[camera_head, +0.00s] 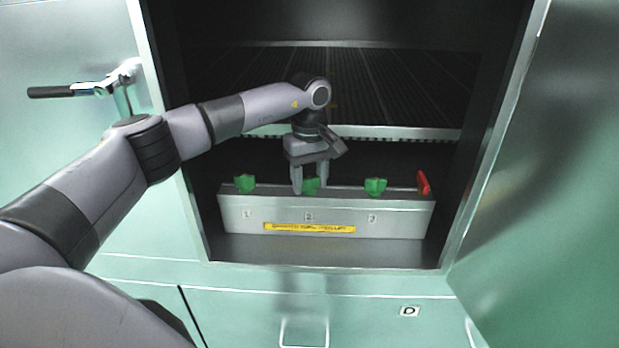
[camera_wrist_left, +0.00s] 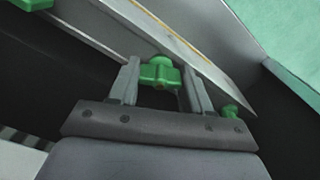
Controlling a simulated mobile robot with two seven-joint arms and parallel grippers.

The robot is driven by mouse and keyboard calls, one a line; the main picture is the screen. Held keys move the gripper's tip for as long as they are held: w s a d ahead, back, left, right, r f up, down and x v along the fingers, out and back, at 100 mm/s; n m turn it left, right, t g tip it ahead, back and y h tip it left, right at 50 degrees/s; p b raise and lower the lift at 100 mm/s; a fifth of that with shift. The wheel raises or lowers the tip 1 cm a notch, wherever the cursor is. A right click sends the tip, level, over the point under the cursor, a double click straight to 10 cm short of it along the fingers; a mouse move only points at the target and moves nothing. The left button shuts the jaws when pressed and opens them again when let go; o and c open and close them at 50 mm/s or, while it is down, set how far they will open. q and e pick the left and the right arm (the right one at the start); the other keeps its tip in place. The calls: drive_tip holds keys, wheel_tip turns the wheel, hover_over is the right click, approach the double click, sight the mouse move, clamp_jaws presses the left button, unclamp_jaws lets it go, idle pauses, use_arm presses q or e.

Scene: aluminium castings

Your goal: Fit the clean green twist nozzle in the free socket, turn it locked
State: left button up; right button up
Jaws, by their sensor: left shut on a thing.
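My left gripper (camera_head: 310,180) points down at the middle position, marked 2, of the grey socket block (camera_head: 390,215). It is shut on a green twist nozzle (camera_head: 313,186), which also shows between the fingers in the left wrist view (camera_wrist_left: 160,73). The nozzle is at the block's top; its lower end and seating are hidden, so I cannot tell whether it is locked. Another green nozzle (camera_head: 245,184) stands at position 1, and one more (camera_head: 375,187) at position 3. My right gripper is not in view.
The block stands on the floor of an open cabinet, with a dark ribbed rack (camera_head: 400,95) behind. A red lever (camera_head: 423,183) is at the block's right end. A yellow label (camera_head: 310,228) is on its front. The open door (camera_head: 545,180) is at right.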

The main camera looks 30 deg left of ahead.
use_arm(q)
drive_tip(key=m, duration=0.5)
idle(0.3)
drive_tip(key=o, duration=1.1)
